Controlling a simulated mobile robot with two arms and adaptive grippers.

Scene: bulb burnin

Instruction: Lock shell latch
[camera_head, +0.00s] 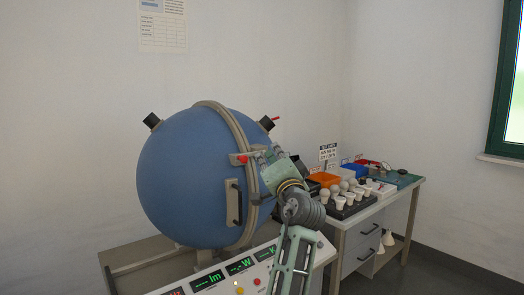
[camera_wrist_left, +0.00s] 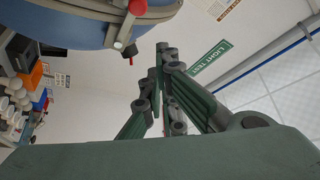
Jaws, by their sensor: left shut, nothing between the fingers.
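The big blue sphere shell (camera_head: 190,175) stands closed along a tan seam ring (camera_head: 222,112). A tan latch (camera_head: 256,157) with a red knob (camera_head: 241,159) sits across the seam on the sphere's upper right side. A dark handle (camera_head: 234,203) on a tan plate is below it. My left gripper (camera_head: 268,163) is at the right of the latch, close to it; I cannot tell whether they touch. In the left wrist view its fingers (camera_wrist_left: 160,58) are together and empty, and the sphere (camera_wrist_left: 75,28) is at the upper left. My right gripper is not in view.
Black fittings (camera_head: 152,121) stick out of the sphere. A control panel with green displays (camera_head: 240,266) is in front below. A workbench (camera_head: 355,222) at the right holds several white bulbs, an orange bin (camera_head: 325,179) and other boxes.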

